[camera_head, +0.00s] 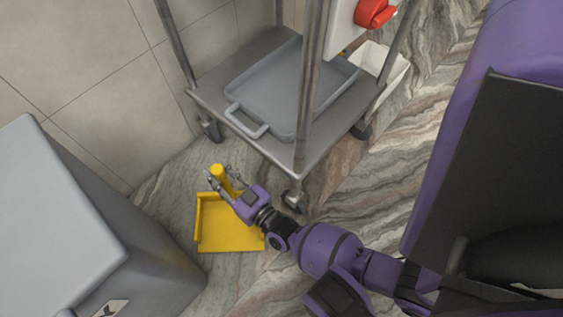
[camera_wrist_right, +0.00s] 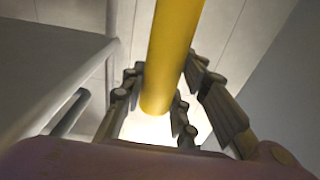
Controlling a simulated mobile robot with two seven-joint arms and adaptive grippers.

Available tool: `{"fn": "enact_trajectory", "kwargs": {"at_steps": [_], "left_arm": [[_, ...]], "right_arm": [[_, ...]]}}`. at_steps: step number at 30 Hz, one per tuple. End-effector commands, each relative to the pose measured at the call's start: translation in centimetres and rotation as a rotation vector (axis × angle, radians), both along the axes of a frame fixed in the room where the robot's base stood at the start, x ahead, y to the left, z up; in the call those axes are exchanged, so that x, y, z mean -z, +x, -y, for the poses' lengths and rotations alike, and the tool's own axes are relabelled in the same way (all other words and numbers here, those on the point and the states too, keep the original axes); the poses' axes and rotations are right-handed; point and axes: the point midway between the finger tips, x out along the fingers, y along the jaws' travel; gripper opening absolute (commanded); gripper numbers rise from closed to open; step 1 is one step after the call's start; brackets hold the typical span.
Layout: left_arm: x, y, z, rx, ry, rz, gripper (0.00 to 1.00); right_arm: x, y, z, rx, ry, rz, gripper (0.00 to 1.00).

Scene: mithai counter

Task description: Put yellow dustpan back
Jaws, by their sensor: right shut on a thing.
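The yellow dustpan (camera_head: 228,225) is low by the marble floor in the head view, its pan toward the bottom and its short handle (camera_head: 217,172) toward the top. I cannot tell whether the pan touches the floor. My right gripper (camera_head: 222,181) is shut on the handle. In the right wrist view the yellow handle (camera_wrist_right: 172,60) runs between the fingers of the right gripper (camera_wrist_right: 160,105). My purple right arm hides part of the pan's right side. My left gripper is not in view.
A metal trolley (camera_head: 230,105) on casters stands just behind, with a grey tray (camera_head: 290,90) on its lower shelf. A grey cabinet or bin (camera_head: 60,215) stands at the left. A white bin (camera_head: 385,62) is behind the trolley. Marble floor is clear to the right (camera_head: 370,185).

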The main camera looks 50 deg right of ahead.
Motion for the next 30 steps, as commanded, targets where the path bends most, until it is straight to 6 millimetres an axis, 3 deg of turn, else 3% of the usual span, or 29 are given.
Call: {"fn": "enact_trajectory", "kwargs": {"at_steps": [1,13,14,17,30], "left_arm": [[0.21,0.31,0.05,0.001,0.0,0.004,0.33],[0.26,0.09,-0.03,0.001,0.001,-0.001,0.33],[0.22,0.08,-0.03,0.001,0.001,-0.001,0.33],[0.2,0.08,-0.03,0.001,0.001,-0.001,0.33],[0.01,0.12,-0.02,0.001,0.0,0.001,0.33]], "right_arm": [[0.87,-0.84,0.31,0.004,-0.002,-0.012,0.0],[1.3,-0.9,0.32,0.004,-0.002,-0.013,0.0],[1.31,-0.96,0.33,0.004,-0.002,-0.015,0.32],[1.27,-0.96,0.33,0.004,-0.002,-0.015,0.45],[0.85,-0.95,0.32,0.004,-0.002,-0.015,0.47]]}}
